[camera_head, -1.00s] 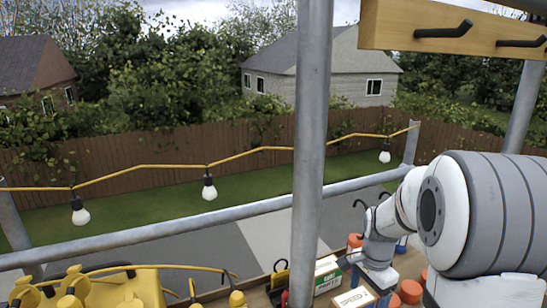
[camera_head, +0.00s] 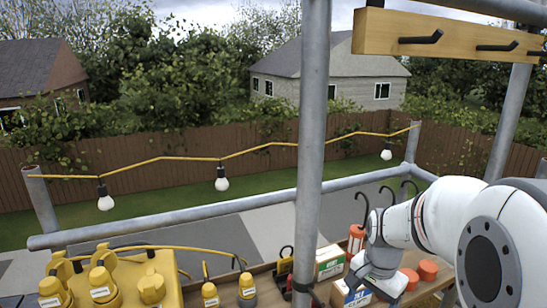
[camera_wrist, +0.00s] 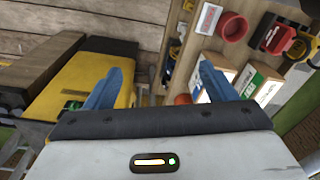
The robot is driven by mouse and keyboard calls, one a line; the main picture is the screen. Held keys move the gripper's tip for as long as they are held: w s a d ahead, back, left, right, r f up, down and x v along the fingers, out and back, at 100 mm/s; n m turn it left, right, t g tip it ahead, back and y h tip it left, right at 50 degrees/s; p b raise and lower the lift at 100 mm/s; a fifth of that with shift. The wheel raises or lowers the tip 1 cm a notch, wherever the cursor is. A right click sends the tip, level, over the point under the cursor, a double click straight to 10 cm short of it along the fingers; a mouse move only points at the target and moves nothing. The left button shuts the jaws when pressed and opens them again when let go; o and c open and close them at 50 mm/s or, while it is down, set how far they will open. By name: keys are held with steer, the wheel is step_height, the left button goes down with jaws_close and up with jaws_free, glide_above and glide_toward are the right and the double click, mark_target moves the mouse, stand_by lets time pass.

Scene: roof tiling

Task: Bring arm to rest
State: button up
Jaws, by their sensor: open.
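My arm (camera_head: 450,215) reaches in from the right of the head view, its wrist low over a wooden shelf. My gripper is open; its two blue fingers stand apart in the wrist view (camera_wrist: 160,88), with nothing between them. In the head view a blue finger (camera_head: 390,287) shows below the wrist, near the boxes on the shelf. The rest of the gripper is partly hidden by the wrist there.
The wooden shelf (camera_head: 262,280) holds white-and-green boxes (camera_head: 329,261), orange cups (camera_head: 428,270) and yellow tools (camera_head: 247,290). A yellow power unit (camera_head: 150,290) stands at lower left. A vertical scaffold pole (camera_head: 311,140), a rail (camera_head: 170,225) and a hook board (camera_head: 440,38) stand close by.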

steer(key=s+a+r+n+t, duration=0.1)
steer(key=s+a+r+n, duration=0.1)
steer(key=s+n, duration=0.3)
steer(key=s+a+r+n+t, duration=0.1)
steer(key=s+a+r+n, duration=0.2)
steer(key=s, duration=0.5)
steer(key=shift+a+r+n, duration=0.3)
steer(key=shift+a+n, duration=0.45)
steer(key=shift+n, duration=0.25)
